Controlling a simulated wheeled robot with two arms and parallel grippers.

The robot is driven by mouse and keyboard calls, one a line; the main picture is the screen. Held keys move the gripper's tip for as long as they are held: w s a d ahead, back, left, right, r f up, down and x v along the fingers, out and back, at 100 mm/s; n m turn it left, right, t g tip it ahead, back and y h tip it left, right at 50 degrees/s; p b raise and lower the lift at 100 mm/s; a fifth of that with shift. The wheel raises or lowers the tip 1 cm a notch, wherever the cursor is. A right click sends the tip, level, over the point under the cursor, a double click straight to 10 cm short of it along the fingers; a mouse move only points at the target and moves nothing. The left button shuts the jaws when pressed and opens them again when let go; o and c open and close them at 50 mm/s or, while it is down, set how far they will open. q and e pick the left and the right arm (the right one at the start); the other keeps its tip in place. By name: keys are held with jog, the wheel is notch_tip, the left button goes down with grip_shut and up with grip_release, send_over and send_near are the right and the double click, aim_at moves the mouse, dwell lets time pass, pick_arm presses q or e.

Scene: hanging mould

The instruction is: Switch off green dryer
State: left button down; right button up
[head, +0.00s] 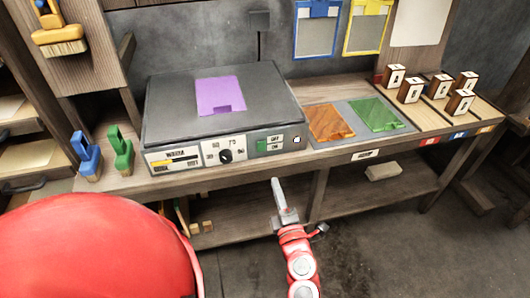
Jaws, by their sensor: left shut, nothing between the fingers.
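The dryer (175,112) is a wide dark grey box on the wooden bench (120,185), with a purple sheet (220,95) lying on top. Its pale front panel has a "WARM" display (174,159), a black dial (225,156), and a green switch (262,146) beside OFF and ON labels. A small bluish light or button (297,140) sits right of the labels. I cannot tell the switch's position for sure. My left gripper (278,187) is shut and empty, below and in front of the panel near the switch, apart from it in this view. My right gripper is not in view.
Right of the dryer, an orange sheet (328,122) and a green sheet (376,114) lie on a grey mat. Several wooden stamps (411,90) stand farther right. Blue (88,156) and green (121,150) brushes stand left. A lower shelf (350,192) runs under the bench.

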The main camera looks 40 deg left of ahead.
aim_at(262, 145)
pick_arm(q)
jog(key=p+x, duration=0.1)
jog(key=x, duration=1.1)
jog(key=shift+w+a+p, duration=0.1)
jog(key=shift+a+p, duration=0.2)
jog(key=shift+a, duration=0.05)
